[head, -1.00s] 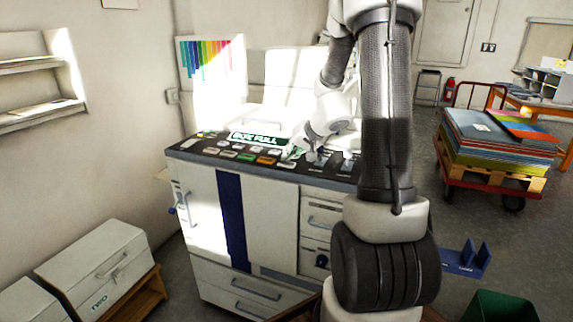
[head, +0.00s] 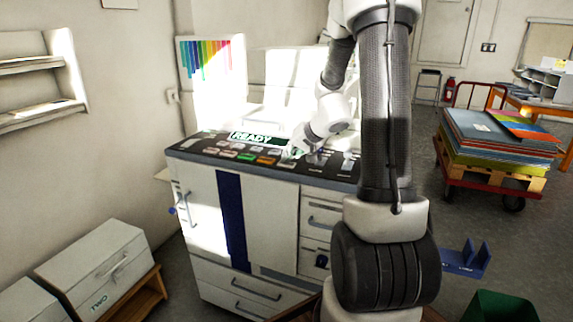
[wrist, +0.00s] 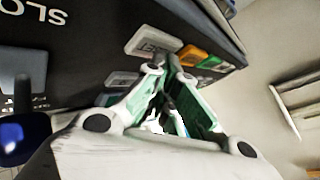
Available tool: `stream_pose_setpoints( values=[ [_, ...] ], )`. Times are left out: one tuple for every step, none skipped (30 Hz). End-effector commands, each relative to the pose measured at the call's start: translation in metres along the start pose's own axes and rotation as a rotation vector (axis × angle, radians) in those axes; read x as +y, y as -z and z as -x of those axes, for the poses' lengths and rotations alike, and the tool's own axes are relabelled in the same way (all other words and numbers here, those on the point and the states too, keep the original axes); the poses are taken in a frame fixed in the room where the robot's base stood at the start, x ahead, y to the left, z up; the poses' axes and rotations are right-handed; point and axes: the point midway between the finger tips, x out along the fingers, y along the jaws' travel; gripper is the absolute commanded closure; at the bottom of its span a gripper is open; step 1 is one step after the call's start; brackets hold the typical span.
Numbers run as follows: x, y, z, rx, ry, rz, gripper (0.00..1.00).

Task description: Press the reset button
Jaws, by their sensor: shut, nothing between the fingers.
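The control panel (head: 190,147) is the dark top of a white cabinet, with rows of small buttons and a display (head: 252,138) that reads READY. In the wrist view a grey button (wrist: 152,41) has lettering that looks like RESET, partly cut off. My gripper (wrist: 171,66) is shut and empty. Its fingertips are right at the near edge of that button; I cannot tell whether they touch it. In the head view my gripper (head: 290,154) is low over the panel, and the button is hard to make out there.
An orange button (wrist: 194,56) and a green one (wrist: 212,63) sit beside the grey button. A blue knob (wrist: 14,135) is at the left of the wrist view. A red cart (head: 489,181) with stacked boards stands to the right. White boxes (head: 92,262) are at lower left.

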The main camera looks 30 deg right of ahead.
Motion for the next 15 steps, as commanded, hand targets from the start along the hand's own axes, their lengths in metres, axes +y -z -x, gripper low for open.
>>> stream_pose_setpoints(
  values=[
    [-0.0015, 0.0013, 0.0016, 0.001, 0.000, 0.000, 1.00],
    [-0.0023, 0.0020, 0.0027, 0.000, 0.000, 0.001, 1.00],
    [-0.0035, 0.0031, 0.0042, 0.001, 0.001, 0.003, 1.00],
    [-0.0045, 0.0041, 0.0054, 0.001, 0.001, 0.001, 1.00],
    [-0.0054, 0.0049, 0.0066, 0.001, 0.001, 0.001, 1.00],
    [-0.0062, 0.0058, 0.0078, 0.001, 0.001, 0.003, 1.00],
    [-0.0066, 0.0062, 0.0085, 0.001, 0.000, 0.002, 1.00],
    [-0.0069, 0.0065, 0.0089, 0.000, 0.000, 0.001, 1.00],
    [-0.0070, 0.0066, 0.0092, 0.000, 0.000, 0.001, 1.00],
    [-0.0070, 0.0066, 0.0092, 0.000, 0.000, 0.000, 1.00],
    [-0.0069, 0.0066, 0.0092, 0.000, 0.000, 0.000, 1.00],
    [-0.0069, 0.0066, 0.0091, 0.000, 0.000, 0.000, 1.00],
    [-0.0069, 0.0066, 0.0091, 0.000, 0.000, 0.000, 1.00],
    [-0.0069, 0.0066, 0.0091, 0.000, 0.000, 0.000, 1.00],
    [-0.0068, 0.0067, 0.0091, 0.000, 0.000, 0.000, 1.00]
  ],
)
